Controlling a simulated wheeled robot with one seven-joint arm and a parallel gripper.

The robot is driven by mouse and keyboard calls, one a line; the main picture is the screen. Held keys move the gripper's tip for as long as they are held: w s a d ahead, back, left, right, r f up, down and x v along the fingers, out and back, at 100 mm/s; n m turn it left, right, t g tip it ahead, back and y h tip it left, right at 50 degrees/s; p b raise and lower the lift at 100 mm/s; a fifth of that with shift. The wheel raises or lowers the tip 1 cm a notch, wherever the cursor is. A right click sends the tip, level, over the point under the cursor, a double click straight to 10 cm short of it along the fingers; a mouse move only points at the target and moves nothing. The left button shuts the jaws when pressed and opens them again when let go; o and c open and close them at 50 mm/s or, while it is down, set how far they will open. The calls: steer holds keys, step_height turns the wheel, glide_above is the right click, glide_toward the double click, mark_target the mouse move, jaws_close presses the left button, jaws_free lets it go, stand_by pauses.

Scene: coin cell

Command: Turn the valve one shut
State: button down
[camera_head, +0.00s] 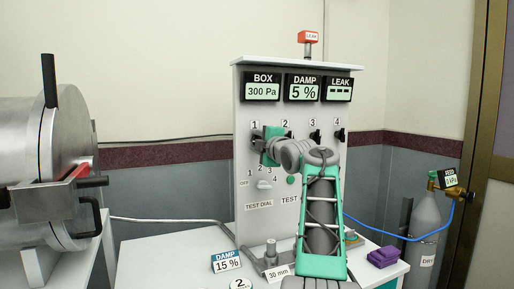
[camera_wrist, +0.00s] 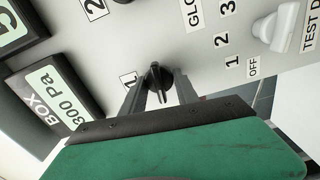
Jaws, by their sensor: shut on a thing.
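Valve one is a black knob (camera_wrist: 157,76) beside the label "1" on the light panel (camera_wrist: 215,75), seen in the wrist view. My gripper (camera_wrist: 160,92) has one grey finger on each side of this knob and is shut on it. In the head view my gripper (camera_head: 266,135) is at the panel just below the label "1" and hides most of valve one. Whether the valve stands open or shut cannot be told.
More black valve knobs, three (camera_head: 315,136) and four (camera_head: 340,135), sit to the right. Displays read BOX 300 Pa (camera_head: 262,91), DAMP 5 % (camera_head: 304,92) and LEAK dashes (camera_head: 339,94). A white test dial (camera_head: 264,184) is below. A steel chamber (camera_head: 45,150) stands left.

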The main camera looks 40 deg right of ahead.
steer(key=shift+n, duration=0.5)
steer(key=c, duration=1)
jaws_free()
